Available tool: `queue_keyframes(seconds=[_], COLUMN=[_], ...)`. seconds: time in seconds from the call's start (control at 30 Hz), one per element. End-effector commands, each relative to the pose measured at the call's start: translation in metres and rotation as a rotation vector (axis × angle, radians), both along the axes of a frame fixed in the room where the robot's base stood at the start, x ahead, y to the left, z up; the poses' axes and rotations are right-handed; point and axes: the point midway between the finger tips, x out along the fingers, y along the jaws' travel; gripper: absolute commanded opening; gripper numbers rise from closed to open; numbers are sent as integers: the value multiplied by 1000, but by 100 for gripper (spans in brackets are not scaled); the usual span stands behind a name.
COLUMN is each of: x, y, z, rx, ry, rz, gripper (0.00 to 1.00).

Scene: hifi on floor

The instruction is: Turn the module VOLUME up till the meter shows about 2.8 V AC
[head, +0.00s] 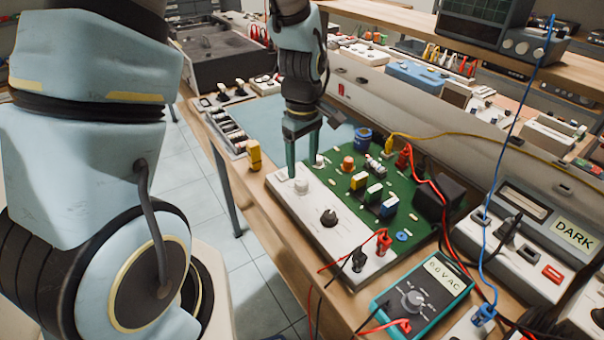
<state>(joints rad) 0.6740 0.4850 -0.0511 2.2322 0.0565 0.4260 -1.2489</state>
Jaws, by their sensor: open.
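The module is a green circuit board (395,228) with a white front panel (352,237). The panel carries a white knob (301,186) at its far left end and a black knob (328,217) nearer its middle. I cannot read which is marked VOLUME. My gripper (303,168) is open, pointing down at the panel's far left end, with its fingers just above and beside the white knob. I cannot tell whether they touch it. The teal handheld meter (378,304) lies at the front right; its display (446,273) appears to read 0.0 V AC.
Red and black plugs (383,241) with leads stand at the panel's near right end. A black block (440,198) sits at the board's right. A grey unit (533,283) with a DARK display stands at the right. A yellow object (254,156) stands near the bench's left edge.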

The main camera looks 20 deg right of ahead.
Motion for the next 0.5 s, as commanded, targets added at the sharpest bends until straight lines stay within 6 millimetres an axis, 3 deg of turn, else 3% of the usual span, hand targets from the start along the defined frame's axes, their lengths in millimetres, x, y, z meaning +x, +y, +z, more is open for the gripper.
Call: queue_keyframes(seconds=[0.2,0.5], x=[0,0], y=[1,0], z=[-32,-50], rx=[2,0], ry=[2,-1], rz=[0,0], gripper=[69,69])
